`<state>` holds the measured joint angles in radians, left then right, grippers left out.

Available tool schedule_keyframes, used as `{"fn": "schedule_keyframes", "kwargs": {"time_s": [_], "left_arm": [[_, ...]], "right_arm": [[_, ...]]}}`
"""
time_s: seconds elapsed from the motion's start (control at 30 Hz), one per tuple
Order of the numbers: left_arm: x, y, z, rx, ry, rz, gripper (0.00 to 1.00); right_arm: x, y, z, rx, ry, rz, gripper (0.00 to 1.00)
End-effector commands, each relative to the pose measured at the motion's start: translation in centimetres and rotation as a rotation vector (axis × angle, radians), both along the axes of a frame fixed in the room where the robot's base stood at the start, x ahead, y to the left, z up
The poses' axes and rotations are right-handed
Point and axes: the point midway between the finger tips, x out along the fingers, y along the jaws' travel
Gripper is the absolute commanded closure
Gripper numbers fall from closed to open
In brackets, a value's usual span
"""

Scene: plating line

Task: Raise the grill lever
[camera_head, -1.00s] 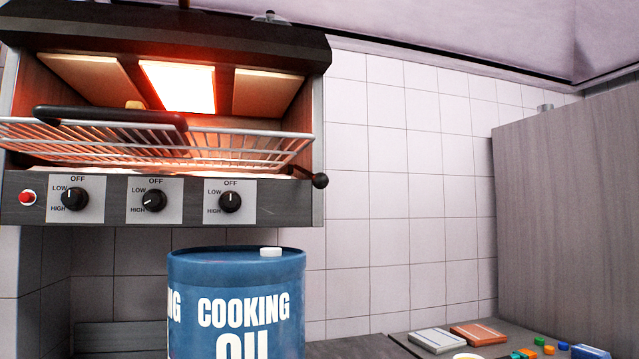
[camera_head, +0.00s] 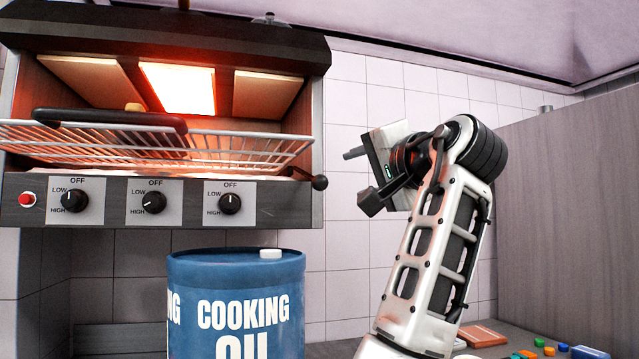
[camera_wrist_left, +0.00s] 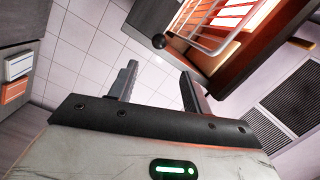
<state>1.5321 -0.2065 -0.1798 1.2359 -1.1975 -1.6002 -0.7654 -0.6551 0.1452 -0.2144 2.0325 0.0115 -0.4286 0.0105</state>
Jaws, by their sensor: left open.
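The grill (camera_head: 290,207) is at the upper left of the head view, with a glowing element inside. Its lever ends in a black ball knob (camera_head: 320,182) at the right side of the housing. My left gripper (camera_head: 358,178) is open and empty, to the right of the knob, with its fingers pointing left toward it. In the left wrist view, the knob (camera_wrist_left: 158,41) shows beyond and between the two fingertips (camera_wrist_left: 158,70), apart from both. The lever's shaft is mostly hidden behind the knob. My right gripper is not in view.
A wire rack (camera_head: 235,146) with a black handle (camera_head: 108,116) juts from the grill. A blue cooking oil drum (camera_head: 235,285) stands below. A grey panel (camera_head: 570,210) is at right. Orange (camera_head: 484,337) and coloured small items lie on the counter at lower right.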

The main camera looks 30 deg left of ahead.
Motion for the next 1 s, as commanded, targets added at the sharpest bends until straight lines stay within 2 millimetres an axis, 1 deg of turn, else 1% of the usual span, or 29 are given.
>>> {"fn": "schedule_keyframes", "kwargs": {"time_s": [0.17,0.5,0.63,0.8,1.0], "left_arm": [[1.3,2.4,0.2,-0.002,0.001,0.003,0.51],[5.2,8.7,0.3,-0.003,0.002,0.004,0.51],[6.5,10.8,0.3,-0.003,0.0,0.003,0.51],[7.6,12.6,0.2,-0.002,-0.001,0.001,0.51],[8.1,13.3,0.0,-0.003,-0.002,-0.001,0.51]], "right_arm": [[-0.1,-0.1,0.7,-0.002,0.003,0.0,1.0],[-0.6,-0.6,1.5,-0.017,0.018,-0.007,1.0],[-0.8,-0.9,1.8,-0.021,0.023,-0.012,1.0],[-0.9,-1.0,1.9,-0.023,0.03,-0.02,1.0],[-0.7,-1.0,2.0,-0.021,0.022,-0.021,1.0]]}}
